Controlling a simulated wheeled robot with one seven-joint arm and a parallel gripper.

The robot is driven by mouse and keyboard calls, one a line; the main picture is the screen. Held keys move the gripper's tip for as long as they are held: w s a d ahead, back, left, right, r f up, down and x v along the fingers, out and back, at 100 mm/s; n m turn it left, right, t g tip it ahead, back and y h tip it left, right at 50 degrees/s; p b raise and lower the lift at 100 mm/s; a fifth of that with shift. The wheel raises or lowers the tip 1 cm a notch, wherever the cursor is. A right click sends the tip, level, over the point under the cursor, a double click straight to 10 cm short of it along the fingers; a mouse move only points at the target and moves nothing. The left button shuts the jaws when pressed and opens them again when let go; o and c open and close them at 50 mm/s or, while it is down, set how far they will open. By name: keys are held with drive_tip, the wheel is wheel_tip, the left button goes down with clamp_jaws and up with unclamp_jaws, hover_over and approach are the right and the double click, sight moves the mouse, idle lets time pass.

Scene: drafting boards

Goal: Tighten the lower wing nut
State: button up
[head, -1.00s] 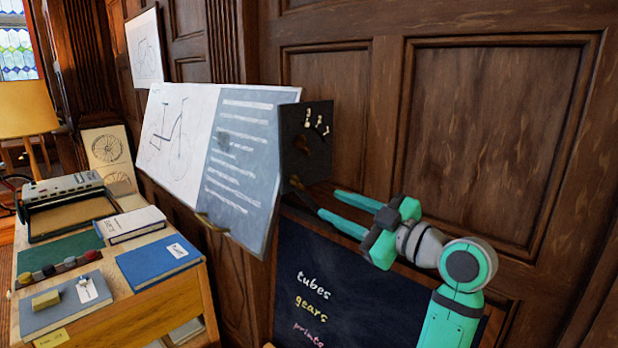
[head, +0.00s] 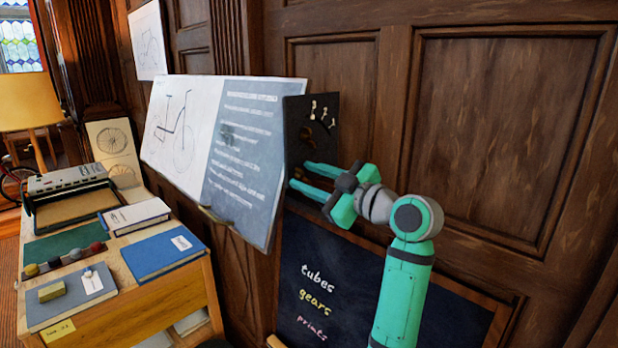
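A dark upright panel (head: 295,125) stands at the right edge of the drafting board (head: 250,150). A small brownish wing-nut shape (head: 307,134) shows on its face, below some pale marks or hooks. The lower wing nut is not clear now; the fingertips are over the lower part of the panel, where a dark brown knob shows in the earlier view. My gripper (head: 299,175) reaches in from the right with its two teal fingers apart, one above the other. The fingertips are at the panel's lower part; I cannot tell whether they touch anything.
A chalkboard (head: 340,270) with written words stands below my gripper. A wood-panelled wall (head: 500,130) is close behind the arm. A desk (head: 175,295) with books and a lamp (head: 27,105) is at the left.

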drive_tip(key=shift+w+a, duration=0.2)
drive_tip(key=shift+w, duration=0.05)
clamp_jaws()
drive_tip(key=shift+m, duration=0.3)
drive_tip(key=m, duration=1.5)
drive_tip(key=d+m, duration=0.1)
drive_tip(key=m, duration=0.7)
drive_tip(key=shift+w+f+m, duration=0.1)
drive_tip(key=shift+w+m, duration=0.2)
drive_tip(key=shift+w, duration=0.05)
idle(1.3)
